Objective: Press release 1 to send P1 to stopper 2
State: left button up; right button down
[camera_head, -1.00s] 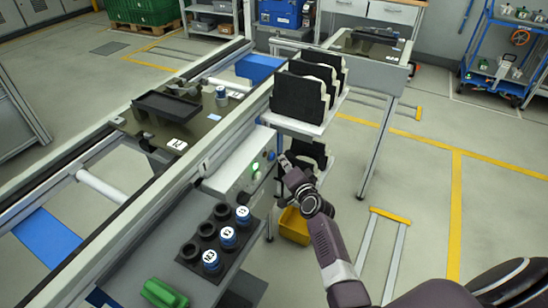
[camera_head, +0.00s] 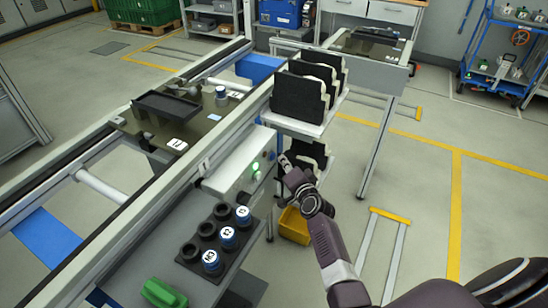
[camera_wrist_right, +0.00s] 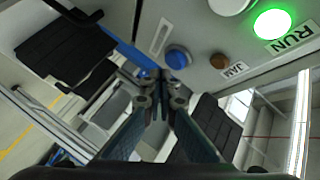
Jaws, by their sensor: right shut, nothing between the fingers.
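The grey control box (camera_head: 240,160) beside the conveyor carries a lit green lamp and a blue button (camera_head: 270,156). In the right wrist view the blue button (camera_wrist_right: 178,57) sits beside a small JAM lamp (camera_wrist_right: 218,61) and the bright green RUN lamp (camera_wrist_right: 272,23). My right gripper (camera_head: 286,163) is shut and empty, just right of the box. Its fingertips (camera_wrist_right: 155,88) appear below the button in the wrist view; contact does not show. The pallet (camera_head: 195,128) on the conveyor holds a black tray and a blue-banded cup; its white label is too small to read surely. My left gripper is out of view.
Black holders (camera_head: 303,95) stand on a shelf right behind the box. A rack with several cups (camera_head: 228,238) and a green block (camera_head: 163,294) sit in front. A yellow bin (camera_head: 294,226) is below my right arm.

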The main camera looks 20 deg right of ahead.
jog(key=shift+w+a, duration=0.1)
jog(key=shift+w+a, duration=0.2)
jog(key=shift+w, duration=0.05)
jog(key=shift+w+a, duration=0.35)
dwell(1.4)
jog(key=shift+s+d, duration=0.55)
jog(key=shift+s, duration=0.15)
